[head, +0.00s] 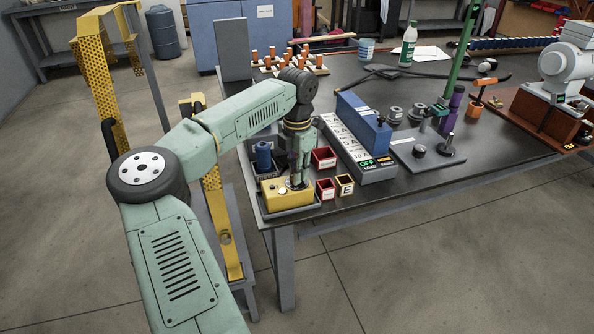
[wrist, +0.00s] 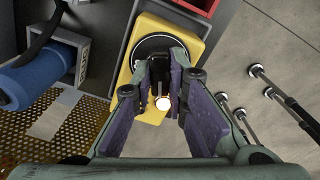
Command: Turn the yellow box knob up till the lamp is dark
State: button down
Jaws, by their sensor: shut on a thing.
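The yellow box (head: 272,199) sits at the table's near left corner under my gripper (head: 297,182), which points down at it. In the wrist view the yellow box (wrist: 201,31) has a round black dial plate, with the dark knob (wrist: 160,64) on it. My gripper (wrist: 164,70) is shut on the knob, one finger on each side, and the fingers hide part of the knob and plate. The lamp (wrist: 162,103) glows bright white with a warm halo, between the fingers. In the head view the knob is mostly hidden by my gripper.
A blue cylinder (head: 263,155) stands close to the left of my gripper. Small red boxes (head: 324,157) and a yellow-edged box (head: 345,184) lie to the right. A long grey unit with a green OFF display (head: 367,163) is beyond them. A yellow frame (head: 214,205) stands left of the table.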

jog(key=c, duration=1.6)
grip_release()
notch_tip(320, 180, up, 12)
